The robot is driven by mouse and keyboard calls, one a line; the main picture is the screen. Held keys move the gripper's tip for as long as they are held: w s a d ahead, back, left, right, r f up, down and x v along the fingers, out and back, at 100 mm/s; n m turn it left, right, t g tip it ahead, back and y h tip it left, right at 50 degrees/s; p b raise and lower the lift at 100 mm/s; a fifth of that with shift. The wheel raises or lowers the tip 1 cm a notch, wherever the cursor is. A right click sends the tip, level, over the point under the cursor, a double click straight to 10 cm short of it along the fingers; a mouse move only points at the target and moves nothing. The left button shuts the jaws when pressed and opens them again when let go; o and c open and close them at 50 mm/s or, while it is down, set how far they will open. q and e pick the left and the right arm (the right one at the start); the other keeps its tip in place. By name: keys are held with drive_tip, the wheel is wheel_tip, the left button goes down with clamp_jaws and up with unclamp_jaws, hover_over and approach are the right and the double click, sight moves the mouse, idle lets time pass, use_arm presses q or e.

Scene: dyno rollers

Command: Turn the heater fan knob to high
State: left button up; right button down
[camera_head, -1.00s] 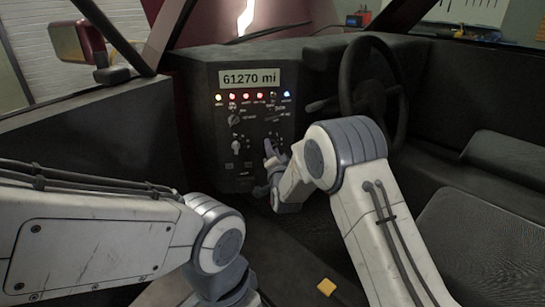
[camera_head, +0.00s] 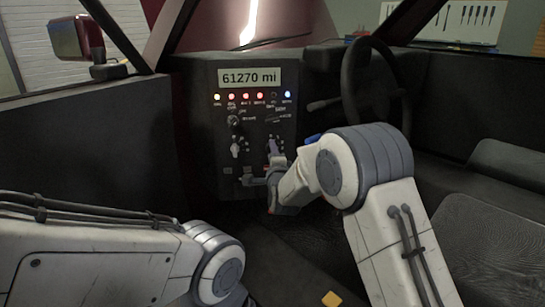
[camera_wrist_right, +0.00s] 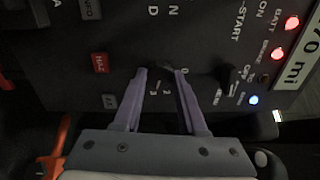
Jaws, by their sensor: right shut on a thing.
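The dark heater fan knob (camera_wrist_right: 160,70) sits on the black dash panel (camera_head: 222,180), with small numbers printed beside it in the right wrist view. My right gripper (camera_wrist_right: 163,72) has its two purple-grey fingers on either side of this knob, shut on it. The fingers hide part of the knob and its numbers, so I cannot read its setting. In the head view my right gripper (camera_head: 272,148) is small against the lower right of the panel. My left arm shows at the lower left, but its gripper is out of view.
Other knobs sit on the panel, one at the upper left (camera_head: 234,121) and another dark knob (camera_wrist_right: 222,76) beside my fingers. A red HAZ button (camera_wrist_right: 100,62) is close by. The steering wheel (camera_head: 371,90) stands to the right. A yellow block (camera_head: 331,298) lies low down.

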drive_tip(key=shift+d, duration=0.1)
idle(0.4)
drive_tip(key=shift+c, duration=2.3)
unclamp_jaws()
drive_tip(key=s+d+p, duration=0.1)
drive_tip(key=s, duration=0.9)
drive_tip(key=shift+s+d+f, duration=0.15)
drive_tip(key=shift+s+f, duration=0.05)
